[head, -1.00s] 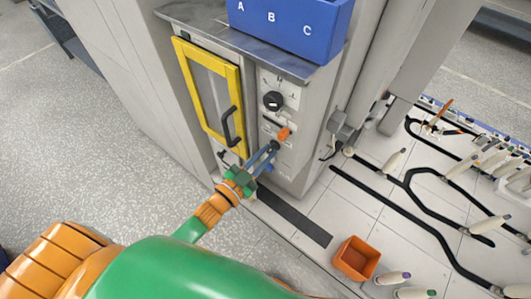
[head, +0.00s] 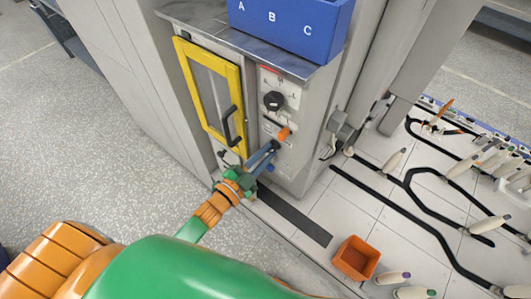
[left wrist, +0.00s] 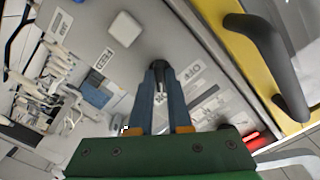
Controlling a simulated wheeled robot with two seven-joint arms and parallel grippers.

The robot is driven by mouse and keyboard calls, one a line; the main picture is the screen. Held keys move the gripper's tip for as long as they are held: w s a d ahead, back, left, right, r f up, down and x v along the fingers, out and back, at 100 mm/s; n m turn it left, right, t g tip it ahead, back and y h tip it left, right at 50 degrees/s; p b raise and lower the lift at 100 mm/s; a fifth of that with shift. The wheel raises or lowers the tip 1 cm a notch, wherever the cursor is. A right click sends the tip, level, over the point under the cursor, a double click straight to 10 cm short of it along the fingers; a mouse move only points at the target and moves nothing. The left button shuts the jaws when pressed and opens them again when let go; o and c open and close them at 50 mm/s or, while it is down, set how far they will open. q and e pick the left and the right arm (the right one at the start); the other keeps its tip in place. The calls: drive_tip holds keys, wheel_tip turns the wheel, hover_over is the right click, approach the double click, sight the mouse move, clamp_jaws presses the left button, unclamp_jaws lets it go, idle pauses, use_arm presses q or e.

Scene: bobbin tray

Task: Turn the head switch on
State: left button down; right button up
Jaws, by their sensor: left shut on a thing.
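The grey control panel (head: 283,165) is on the machine's front, right of the yellow-framed door. My left gripper (head: 275,146) is at the panel, just below an orange part (head: 284,133). In the left wrist view the fingertips (left wrist: 158,68) are shut on a small dark switch lever (left wrist: 157,65), which I take to be the head switch. An OFF label (left wrist: 195,71) is right of the fingers in that view, and a FEED label (left wrist: 103,60) is to the left. The fingers hide most of the lever, so I cannot tell its position. My right gripper is not in view.
A black rotary knob (head: 273,101) sits above on the panel. The yellow door (head: 211,92) with its black handle (head: 231,125) is close to the left. A blue bin (head: 292,27) is on top. An orange box (head: 356,258) and several bobbins are at right.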

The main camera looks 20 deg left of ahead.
use_arm(q)
drive_tip(key=c, duration=0.9)
unclamp_jaws()
drive_tip(key=shift+o, duration=0.2)
drive_tip(key=v, duration=0.7)
drive_tip(key=shift+b, duration=0.3)
